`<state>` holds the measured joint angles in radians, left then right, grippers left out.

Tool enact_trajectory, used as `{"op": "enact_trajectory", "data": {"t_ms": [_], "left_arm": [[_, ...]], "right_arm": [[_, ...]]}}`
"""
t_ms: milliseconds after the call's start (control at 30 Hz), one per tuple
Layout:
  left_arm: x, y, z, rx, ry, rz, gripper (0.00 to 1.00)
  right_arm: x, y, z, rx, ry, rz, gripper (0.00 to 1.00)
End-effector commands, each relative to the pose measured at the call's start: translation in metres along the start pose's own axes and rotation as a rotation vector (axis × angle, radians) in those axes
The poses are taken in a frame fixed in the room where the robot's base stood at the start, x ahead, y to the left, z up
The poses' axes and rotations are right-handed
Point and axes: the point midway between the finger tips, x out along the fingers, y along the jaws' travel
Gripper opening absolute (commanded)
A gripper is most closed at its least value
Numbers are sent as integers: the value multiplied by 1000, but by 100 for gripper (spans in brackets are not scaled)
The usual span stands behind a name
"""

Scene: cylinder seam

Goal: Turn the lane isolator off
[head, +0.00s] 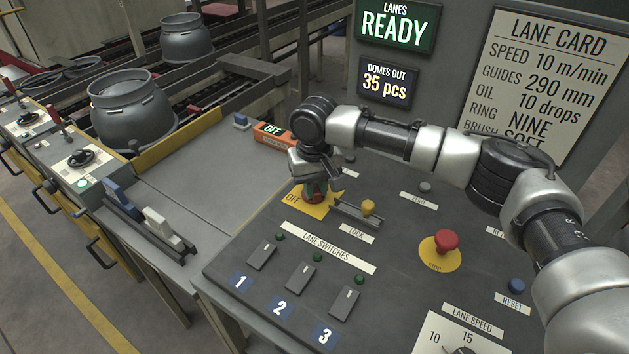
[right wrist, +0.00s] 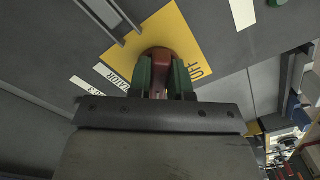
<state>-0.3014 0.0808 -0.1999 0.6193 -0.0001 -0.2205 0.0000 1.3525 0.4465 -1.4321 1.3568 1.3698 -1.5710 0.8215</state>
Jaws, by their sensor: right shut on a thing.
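The lane isolator has a yellow plate (head: 318,212) marked OFF at the back left of the control panel. Its red handle (right wrist: 158,58) shows in the right wrist view between two green finger pads. My right gripper (head: 314,196) reaches down from above and is shut on this handle. The yellow plate also shows in the right wrist view (right wrist: 197,45). In the head view, the gripper hides most of the handle, so its exact angle is hard to tell. My left gripper is not in view.
A LOCK slide with a yellow knob (head: 368,207) stands just right of the isolator. A red STOP button (head: 446,240) and three lane switches (head: 301,277) are on the same panel. A green sign (head: 396,25) reads LANES READY.

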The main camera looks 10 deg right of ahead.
Motion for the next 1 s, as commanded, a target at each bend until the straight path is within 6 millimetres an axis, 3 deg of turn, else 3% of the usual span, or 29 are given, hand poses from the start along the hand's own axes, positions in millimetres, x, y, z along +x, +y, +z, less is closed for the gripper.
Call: {"op": "enact_trajectory", "data": {"t_ms": [33,400,1000], "left_arm": [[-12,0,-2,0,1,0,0],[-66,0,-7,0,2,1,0],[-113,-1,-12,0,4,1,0]], "right_arm": [[-6,0,0,-26,-3,-2,0],[-7,3,0,-340,-4,-3,0],[-3,8,-4,-911,-1,-1,0]]}}
